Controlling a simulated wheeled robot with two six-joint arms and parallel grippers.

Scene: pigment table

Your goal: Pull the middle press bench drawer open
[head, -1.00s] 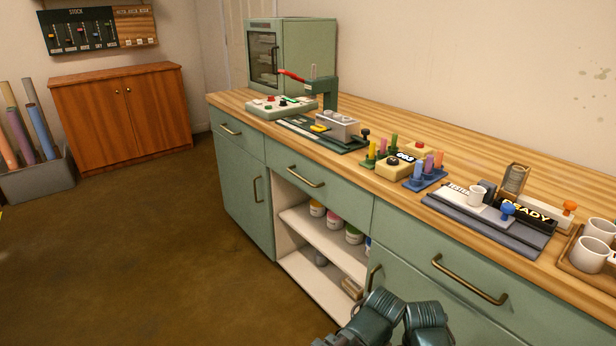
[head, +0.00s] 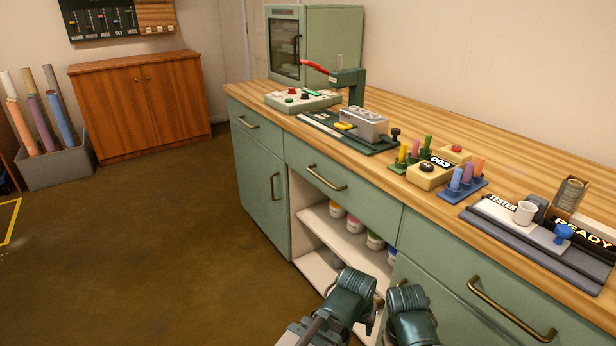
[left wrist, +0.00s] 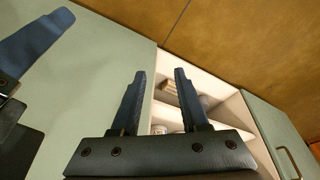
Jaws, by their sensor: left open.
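The middle drawer (head: 342,192) is a green front under the wooden worktop, above the open shelves. It looks shut, flush with its neighbours. Its brass bar handle (head: 326,178) is in clear view, with nothing on it. My left gripper (head: 354,297) is low in the head view, below and in front of the drawer, apart from the handle. In the left wrist view its two fingers (left wrist: 160,76) are spread and empty, facing the open shelves. My right gripper (head: 411,314) seems to be close to its right; its jaws are unclear.
The press bench top (head: 430,140) carries a button box (head: 302,100), a press, colour vials and a tester tray (head: 545,240). Left (head: 249,122) and right (head: 505,309) drawers flank the middle one. Jars stand on the shelf (head: 345,238). Floor to the left is clear.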

